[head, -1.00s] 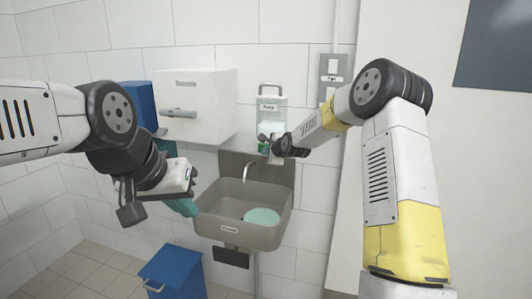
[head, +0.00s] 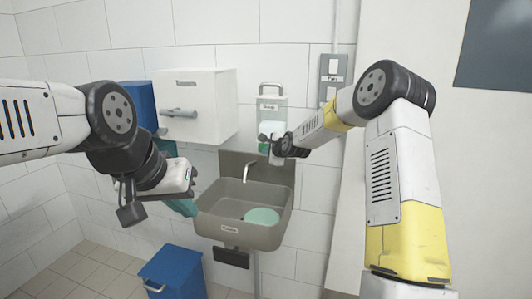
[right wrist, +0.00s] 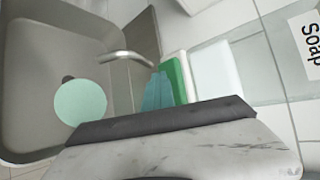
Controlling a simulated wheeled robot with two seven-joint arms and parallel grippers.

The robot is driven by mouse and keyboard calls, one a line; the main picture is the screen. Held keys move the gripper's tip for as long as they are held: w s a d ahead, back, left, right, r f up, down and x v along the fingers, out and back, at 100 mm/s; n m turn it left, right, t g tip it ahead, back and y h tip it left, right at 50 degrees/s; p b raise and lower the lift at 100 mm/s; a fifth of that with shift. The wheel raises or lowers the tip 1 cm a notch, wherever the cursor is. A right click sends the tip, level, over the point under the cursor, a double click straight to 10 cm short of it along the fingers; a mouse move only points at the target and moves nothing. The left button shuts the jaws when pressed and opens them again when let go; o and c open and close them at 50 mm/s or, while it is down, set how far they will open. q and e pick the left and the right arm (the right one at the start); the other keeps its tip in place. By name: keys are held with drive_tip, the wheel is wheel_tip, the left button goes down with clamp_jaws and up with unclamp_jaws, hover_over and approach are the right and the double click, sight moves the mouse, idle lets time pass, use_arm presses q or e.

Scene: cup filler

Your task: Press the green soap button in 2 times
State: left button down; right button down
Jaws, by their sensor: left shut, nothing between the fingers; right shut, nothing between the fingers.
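The soap dispenser (head: 272,113) hangs on the tiled wall above the right part of the sink. In the right wrist view its "Soap" label (right wrist: 312,45) is at the right edge. The green button (right wrist: 178,78) shows beside the dispenser's white lower part (right wrist: 212,72). My right gripper (head: 270,147) is shut and empty, just below and in front of the dispenser; it mostly hides the button in the head view. Whether it touches the button, I cannot tell. My left gripper (head: 190,182) is shut and empty, left of the sink.
The grey sink (head: 214,212) has a tap (head: 246,172) and a pale green round thing (head: 262,216) in it. A white wall box (head: 205,100) is left of the dispenser. A blue bin (head: 172,268) stands below. Wall switches (head: 333,70) are to the right.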

drive_tip(key=shift+s+a+r, duration=0.1)
drive_tip(key=shift+s+a, duration=0.15)
drive_tip(key=shift+s, duration=0.95)
drive_tip(key=shift+s+a, duration=0.2)
drive_tip(key=shift+s, duration=1)
drive_tip(key=s+d+r+n+g+h, duration=0.1)
drive_tip(key=s+d+r+n, duration=0.35)
drive_tip(key=s, duration=0.45)
drive_tip(key=s+d+r+n+g+h, duration=0.1)
drive_tip(key=s+d+r+n+g, duration=0.15)
drive_tip(key=s+r+n, duration=0.55)
drive_tip(key=s+d+f+n, duration=0.1)
drive_tip(key=s+d, duration=0.1)
drive_tip(key=s, duration=0.7)
drive_tip(key=s+d+f+n+g, duration=0.1)
drive_tip(key=s+d+n, duration=0.1)
drive_tip(key=s, duration=0.7)
drive_tip(key=s+d+f+n+g, duration=0.1)
drive_tip(key=s+d+n, duration=0.1)
drive_tip(key=s, duration=0.8)
drive_tip(key=shift+d+f+h, duration=0.25)
drive_tip(key=shift+d+h, duration=0.05)
